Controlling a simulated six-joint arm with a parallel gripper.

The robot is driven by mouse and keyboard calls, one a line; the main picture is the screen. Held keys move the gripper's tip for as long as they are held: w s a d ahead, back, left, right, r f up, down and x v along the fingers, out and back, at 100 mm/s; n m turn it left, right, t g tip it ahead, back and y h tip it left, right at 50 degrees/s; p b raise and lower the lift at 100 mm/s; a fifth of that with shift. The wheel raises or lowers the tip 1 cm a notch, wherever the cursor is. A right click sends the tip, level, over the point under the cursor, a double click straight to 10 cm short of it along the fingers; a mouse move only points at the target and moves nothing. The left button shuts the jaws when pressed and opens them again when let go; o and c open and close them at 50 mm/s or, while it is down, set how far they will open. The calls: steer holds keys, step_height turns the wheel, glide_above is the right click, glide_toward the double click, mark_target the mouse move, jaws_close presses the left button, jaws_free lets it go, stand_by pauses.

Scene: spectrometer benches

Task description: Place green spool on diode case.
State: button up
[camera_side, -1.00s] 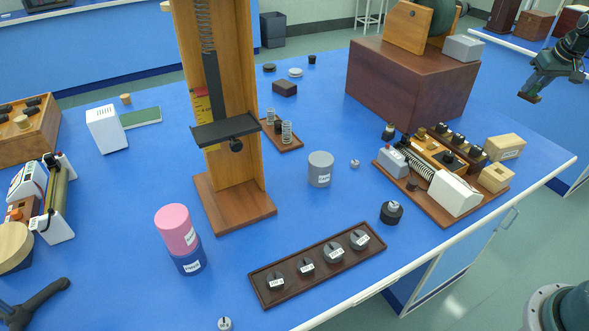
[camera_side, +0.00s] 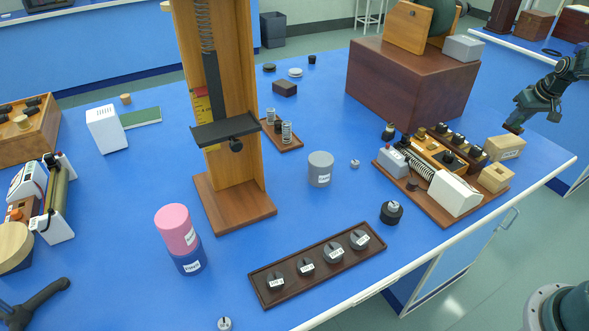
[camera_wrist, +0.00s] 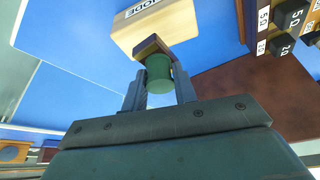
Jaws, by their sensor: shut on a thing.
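The green spool (camera_wrist: 160,76) is between the two fingers of my gripper (camera_wrist: 160,90) in the wrist view. Its far end has a brown, squared flange. In the side view, my gripper (camera_side: 515,122) is at the right, with a small brown part at its tip; the green is hard to make out there. In the side view the case (camera_side: 506,146) stands near the bench's right edge, below my gripper. The spool appears apart from it.
A wooden board (camera_side: 440,212) with a coil, dark terminals and a white block lies left of the case. A second pale block (camera_side: 495,179) is in front of it. A large brown box (camera_side: 408,85) stands behind. Blue bench is clear right of the case.

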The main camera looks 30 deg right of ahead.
mark_target(515, 127)
steer(key=shift+f, duration=1.6)
steer(key=shift+f, duration=0.15)
steer(key=o, duration=1)
steer(key=v, duration=1.2)
